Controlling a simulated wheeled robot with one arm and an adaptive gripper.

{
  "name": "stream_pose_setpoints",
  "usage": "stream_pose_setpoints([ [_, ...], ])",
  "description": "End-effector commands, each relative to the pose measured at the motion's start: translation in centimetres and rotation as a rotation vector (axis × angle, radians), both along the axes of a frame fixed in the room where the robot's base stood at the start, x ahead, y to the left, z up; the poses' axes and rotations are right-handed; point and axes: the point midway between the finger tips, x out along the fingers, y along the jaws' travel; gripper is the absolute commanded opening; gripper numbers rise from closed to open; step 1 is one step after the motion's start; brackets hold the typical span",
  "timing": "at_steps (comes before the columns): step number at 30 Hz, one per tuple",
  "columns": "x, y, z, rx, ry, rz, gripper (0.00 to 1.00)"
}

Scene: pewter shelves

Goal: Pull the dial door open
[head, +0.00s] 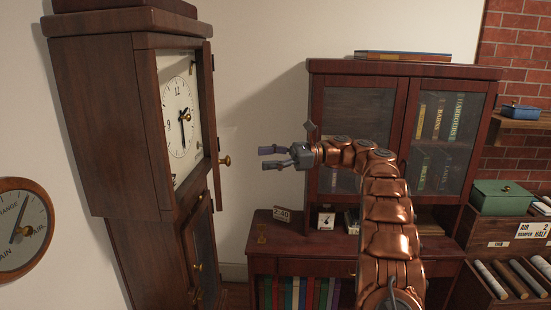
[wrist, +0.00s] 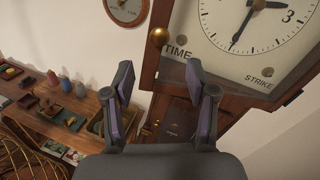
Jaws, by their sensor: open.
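The tall dark wooden clock stands at the left in the head view. Its dial door (head: 209,95) frames a white dial (head: 178,117) and carries a small brass knob (head: 225,160). In the wrist view, the knob (wrist: 158,37) shows beyond and a little above the gap between the fingertips (wrist: 160,75). The dial (wrist: 255,30) shows at upper right there, partly cut off.
A glass-fronted cabinet (head: 312,120) stands behind my arm, with a lower counter (head: 290,240) holding small items. A round wall gauge (head: 22,228) hangs at the left. Below the dial door is the clock's trunk door (head: 203,250). The wrist view also shows a cluttered table (wrist: 85,110).

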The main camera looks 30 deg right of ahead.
Motion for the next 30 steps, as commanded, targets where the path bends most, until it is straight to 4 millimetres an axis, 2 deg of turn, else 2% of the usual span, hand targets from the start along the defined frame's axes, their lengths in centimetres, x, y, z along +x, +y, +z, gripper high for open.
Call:
stream_pose_setpoints([
  [9,-0.6,-1.6,0.0,0.000,-0.002,-0.001,0.57],
  [22,-0.7,-1.9,-0.1,0.001,0.001,0.000,0.57],
  [26,-0.5,-1.6,0.0,-0.005,0.002,-0.001,0.44],
  [30,0.4,0.0,-0.3,-0.038,0.012,-0.006,0.29],
])
